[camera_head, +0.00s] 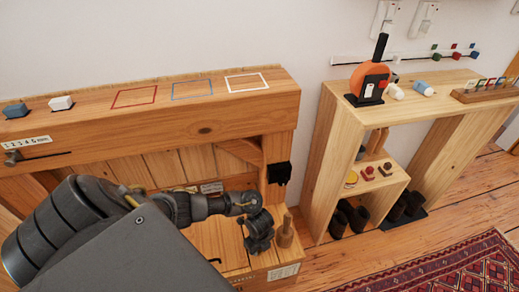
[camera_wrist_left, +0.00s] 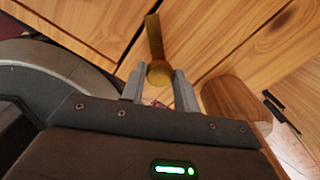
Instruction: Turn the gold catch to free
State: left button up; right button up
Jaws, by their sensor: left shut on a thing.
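The gold catch (camera_wrist_left: 158,72) shows in the left wrist view. It has a round gold end and a flat bar that points up the picture, against light wooden boards. My left gripper (camera_wrist_left: 158,88) has its two grey fingers on either side of the round end and is shut on it. In the head view my left gripper (camera_head: 258,230) is low in front of the wooden bench, and it hides the catch there. My right gripper is not in view.
A wooden peg (camera_head: 286,231) stands just right of my left gripper; it also shows in the left wrist view (camera_wrist_left: 236,108). The timber bench (camera_head: 190,125) carries coloured outlines and two small blocks. A shelf unit (camera_head: 325,150) stands to the right, and a red rug (camera_head: 460,268) lies on the floor.

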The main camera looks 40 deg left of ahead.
pick_arm(q)
jog(key=shift+m, duration=1)
jog(key=m, duration=0.2)
jog(key=shift+m+b, duration=0.35)
jog(key=shift+m, duration=0.05)
jog(key=m, duration=0.3)
jog(key=shift+b, duration=0.4)
jog(key=shift+m, duration=1)
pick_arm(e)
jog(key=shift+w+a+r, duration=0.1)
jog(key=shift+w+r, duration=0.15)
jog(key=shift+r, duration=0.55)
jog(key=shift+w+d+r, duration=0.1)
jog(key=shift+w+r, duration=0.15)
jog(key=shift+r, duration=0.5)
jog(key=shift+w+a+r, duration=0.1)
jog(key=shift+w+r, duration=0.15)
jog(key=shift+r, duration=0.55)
pick_arm(q)
jog(key=o, duration=1)
jog(key=shift+c, duration=0.2)
